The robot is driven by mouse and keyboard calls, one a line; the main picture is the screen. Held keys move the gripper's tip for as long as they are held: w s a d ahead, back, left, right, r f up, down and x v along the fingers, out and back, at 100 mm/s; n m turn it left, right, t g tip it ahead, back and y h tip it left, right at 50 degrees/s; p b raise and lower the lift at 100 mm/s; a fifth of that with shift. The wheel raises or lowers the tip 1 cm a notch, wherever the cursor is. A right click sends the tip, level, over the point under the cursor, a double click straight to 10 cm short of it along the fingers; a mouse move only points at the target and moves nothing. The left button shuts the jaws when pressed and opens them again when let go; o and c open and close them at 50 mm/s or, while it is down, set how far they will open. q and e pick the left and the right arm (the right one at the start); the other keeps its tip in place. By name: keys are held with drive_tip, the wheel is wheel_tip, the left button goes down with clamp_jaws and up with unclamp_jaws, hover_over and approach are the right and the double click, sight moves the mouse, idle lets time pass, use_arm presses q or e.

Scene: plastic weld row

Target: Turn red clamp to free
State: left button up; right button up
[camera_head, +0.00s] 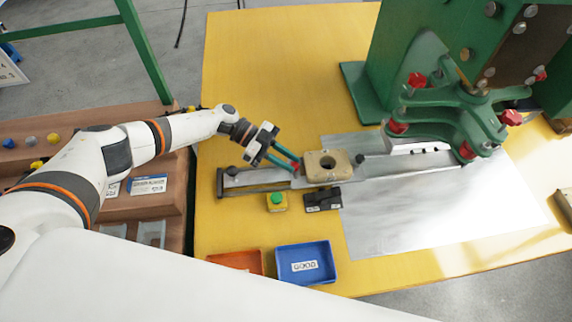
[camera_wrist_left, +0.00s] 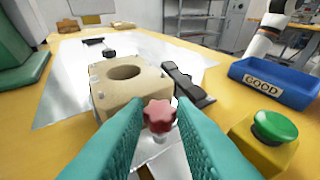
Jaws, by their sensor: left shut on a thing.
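The red clamp (camera_wrist_left: 159,116) is a lobed red knob on a pale post in the left wrist view, beside the near face of a tan block with a round hole (camera_wrist_left: 130,88). My left gripper (camera_wrist_left: 158,125) has its two teal fingers on either side of the knob and is shut on it. In the head view my left gripper (camera_head: 298,165) reaches the left side of the tan block (camera_head: 330,166), and the red knob is mostly hidden by the fingers. My right gripper is not in view.
A green button on a yellow box (camera_head: 277,202) and a black clamp piece (camera_head: 322,199) sit just in front of the block. A blue GOOD tray (camera_head: 328,276) and an orange tray (camera_head: 236,262) lie nearer. The green machine (camera_head: 440,105) with red knobs stands right.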

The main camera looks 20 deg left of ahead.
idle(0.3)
use_arm(q)
drive_tip(key=o, duration=0.7)
drive_tip(key=shift+w+b+v, duration=0.2)
drive_tip(key=shift+b+v, duration=1.3)
drive_tip(key=shift+v, duration=4.5)
